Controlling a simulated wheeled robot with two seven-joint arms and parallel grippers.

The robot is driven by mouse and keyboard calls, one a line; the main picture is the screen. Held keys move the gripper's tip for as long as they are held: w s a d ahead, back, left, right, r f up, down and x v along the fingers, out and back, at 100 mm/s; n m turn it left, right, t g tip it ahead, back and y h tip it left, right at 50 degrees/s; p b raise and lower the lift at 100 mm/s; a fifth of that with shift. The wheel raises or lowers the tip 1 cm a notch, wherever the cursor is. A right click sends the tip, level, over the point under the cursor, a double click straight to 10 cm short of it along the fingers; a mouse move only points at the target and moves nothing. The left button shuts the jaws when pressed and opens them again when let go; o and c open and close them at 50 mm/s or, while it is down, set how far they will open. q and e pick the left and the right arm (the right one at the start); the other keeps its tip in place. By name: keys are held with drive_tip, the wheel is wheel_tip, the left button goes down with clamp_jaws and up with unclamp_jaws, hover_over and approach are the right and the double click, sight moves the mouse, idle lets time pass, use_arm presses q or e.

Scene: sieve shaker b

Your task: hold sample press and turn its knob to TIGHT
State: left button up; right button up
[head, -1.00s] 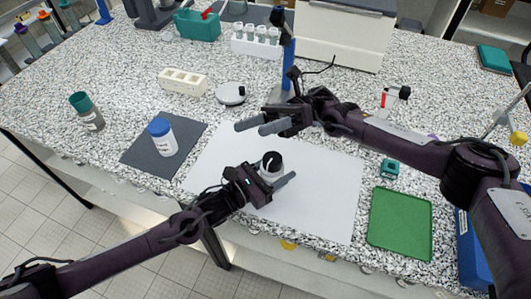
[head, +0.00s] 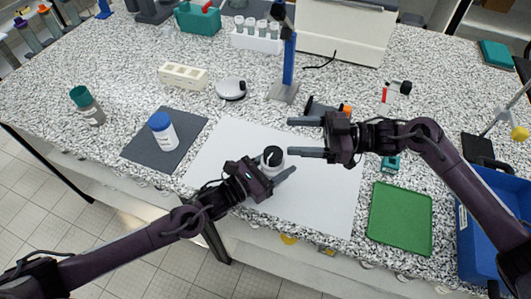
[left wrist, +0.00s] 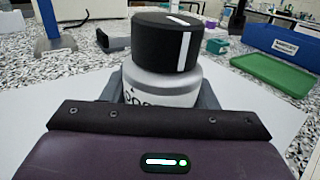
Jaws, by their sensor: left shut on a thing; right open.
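The sample press is a short white cylinder (left wrist: 165,88) with lettering, partly hidden by my left gripper. Its black knob (left wrist: 180,42) on top bears a white line; the press also shows in the head view (head: 272,159). My left gripper (head: 274,174) is shut on the white body, low on the sheet. The press stands upright. My right gripper (head: 306,137) is open, its two fingers pointing left, to the right of the knob and apart from it. No TIGHT mark is readable.
The press is on a white sheet (head: 315,205). A green tray (head: 400,220) and a blue bin (head: 490,225) lie to the right. A blue-capped jar (head: 162,132) stands on a dark mat at left. A blue-posted stand (head: 289,65) rises behind.

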approach(267, 162)
drive_tip(key=w+a, duration=0.2)
drive_tip(key=a, duration=0.8)
drive_tip(key=shift+a+r, duration=0.1)
drive_tip(key=shift+a, duration=0.15)
drive_tip(key=c, duration=1)
drive_tip(key=shift+s+n+g, duration=0.1)
drive_tip(key=shift+n+g, duration=0.3)
drive_tip(key=shift+g, duration=0.2)
drive_tip(key=n+g+h, duration=0.1)
drive_tip(key=n+g, duration=0.1)
drive_tip(key=g, duration=0.1)
drive_tip(key=s+n+g+h, duration=0.1)
drive_tip(key=n+g, duration=0.1)
drive_tip(key=g, duration=0.2)
drive_tip(key=shift+a+n, duration=0.15)
drive_tip(key=shift+n, duration=0.25)
drive_tip(key=shift+s+d+n+g+h, duration=0.1)
drive_tip(key=shift+d+n+g+h, duration=0.1)
drive_tip(key=shift+n+g+h, duration=1.25)
drive_tip(key=shift+s+d+n+g+h, duration=0.1)
drive_tip(key=shift+d+n+g+h, duration=0.1)
drive_tip(key=shift+n+g+h, duration=1.2)
drive_tip(key=shift+d+g, duration=0.15)
drive_tip(key=shift+g, duration=0.3)
